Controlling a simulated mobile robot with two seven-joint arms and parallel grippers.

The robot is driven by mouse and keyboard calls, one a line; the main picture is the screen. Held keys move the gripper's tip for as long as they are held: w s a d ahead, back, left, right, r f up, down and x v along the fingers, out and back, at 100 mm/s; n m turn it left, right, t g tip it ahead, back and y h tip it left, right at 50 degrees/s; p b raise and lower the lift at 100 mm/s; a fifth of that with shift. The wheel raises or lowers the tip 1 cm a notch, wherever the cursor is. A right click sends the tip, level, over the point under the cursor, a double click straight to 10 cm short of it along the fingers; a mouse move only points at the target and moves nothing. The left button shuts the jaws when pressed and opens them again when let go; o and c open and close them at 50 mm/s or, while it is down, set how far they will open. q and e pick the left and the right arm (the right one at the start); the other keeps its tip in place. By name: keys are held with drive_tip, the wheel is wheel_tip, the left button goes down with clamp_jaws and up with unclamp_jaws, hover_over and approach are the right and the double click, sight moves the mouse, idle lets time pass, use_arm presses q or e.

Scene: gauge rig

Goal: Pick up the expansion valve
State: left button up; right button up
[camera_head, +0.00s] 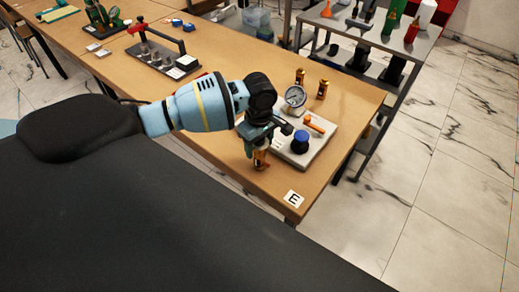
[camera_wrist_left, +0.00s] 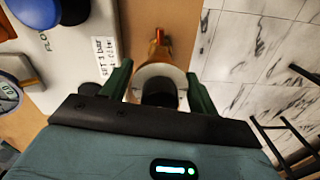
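My left gripper (camera_head: 258,140) points down near the table's front edge, left of the gauge plate. A brass-orange valve with a pale round top (camera_head: 261,158) is directly below and between its fingers, partly hidden by them. In the left wrist view, the valve (camera_wrist_left: 158,52) shows its orange end, a pale disc and a dark middle. The green fingers of the left gripper (camera_wrist_left: 160,85) stand close on both sides of the disc; whether they press on it I cannot tell. Two similar brass valves (camera_head: 300,76) (camera_head: 322,89) stand behind the gauge. My right gripper is not in view.
A pale plate (camera_head: 318,150) with a pressure gauge (camera_head: 295,97), a blue knob (camera_head: 300,142) and an orange lever (camera_head: 314,124) is right of the gripper. An "E" label (camera_head: 293,199) marks the table corner. A grey shelf (camera_head: 372,32) with bottles stands behind.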

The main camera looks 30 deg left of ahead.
use_arm(q)
drive_tip(key=c, duration=0.7)
drive_tip(key=shift+c, duration=0.4)
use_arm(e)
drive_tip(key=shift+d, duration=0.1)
use_arm(q)
drive_tip(key=shift+r, duration=0.15)
